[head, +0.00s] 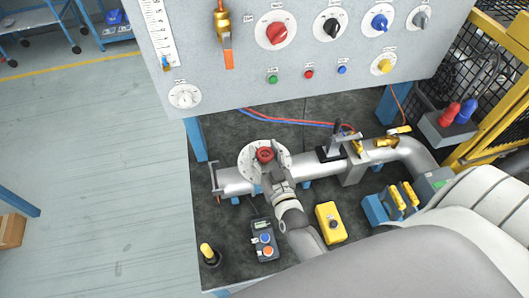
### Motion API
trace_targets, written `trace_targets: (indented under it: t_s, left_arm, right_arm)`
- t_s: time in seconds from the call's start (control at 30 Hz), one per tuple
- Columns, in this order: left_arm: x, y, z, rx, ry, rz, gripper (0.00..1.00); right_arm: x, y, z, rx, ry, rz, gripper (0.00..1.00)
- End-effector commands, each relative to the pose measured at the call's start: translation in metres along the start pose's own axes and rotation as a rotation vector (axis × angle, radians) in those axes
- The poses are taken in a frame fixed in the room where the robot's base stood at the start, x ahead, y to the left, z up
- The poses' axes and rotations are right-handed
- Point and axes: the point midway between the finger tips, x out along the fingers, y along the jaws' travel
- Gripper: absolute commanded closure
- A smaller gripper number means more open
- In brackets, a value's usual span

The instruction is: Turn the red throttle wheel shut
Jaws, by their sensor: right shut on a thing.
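The red throttle wheel (265,154) sits above a pale round disc (247,157) at the left part of the grey pipe. My right arm reaches in from the lower right, and my right gripper (268,166) is shut on the wheel from its near side. The gripper hides the near part of the wheel, and I cannot tell how far the wheel is turned. My left gripper is not in view.
The grey pipe (322,168) runs right, with a black-handled clamp (336,142) and brass fittings. A control panel (220,80) with coloured knobs stands behind. A yellow box (330,222) and a dark button box (264,240) lie near my arm. Open floor lies left.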

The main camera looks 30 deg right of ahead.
Motion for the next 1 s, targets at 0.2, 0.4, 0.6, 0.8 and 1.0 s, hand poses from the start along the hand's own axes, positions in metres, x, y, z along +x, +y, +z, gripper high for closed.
trace_targets:
  t_s: [0.2,0.4,0.6,0.8,1.0]
  left_arm:
    - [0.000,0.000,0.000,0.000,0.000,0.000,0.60]
    - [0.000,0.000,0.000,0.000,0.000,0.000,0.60]
    - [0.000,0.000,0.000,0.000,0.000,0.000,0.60]
    - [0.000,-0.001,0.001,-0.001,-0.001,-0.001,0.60]
    - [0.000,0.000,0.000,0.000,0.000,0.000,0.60]
  right_arm:
    - [0.001,0.000,-0.002,0.001,0.005,0.000,0.76]
    - [0.001,0.000,-0.002,0.001,0.004,0.000,0.29]
    - [0.000,0.000,-0.001,0.001,0.002,-0.001,0.29]
    - [-0.005,0.000,0.000,0.000,0.001,-0.001,0.29]
    - [-0.034,0.000,0.000,0.000,-0.001,-0.001,0.29]
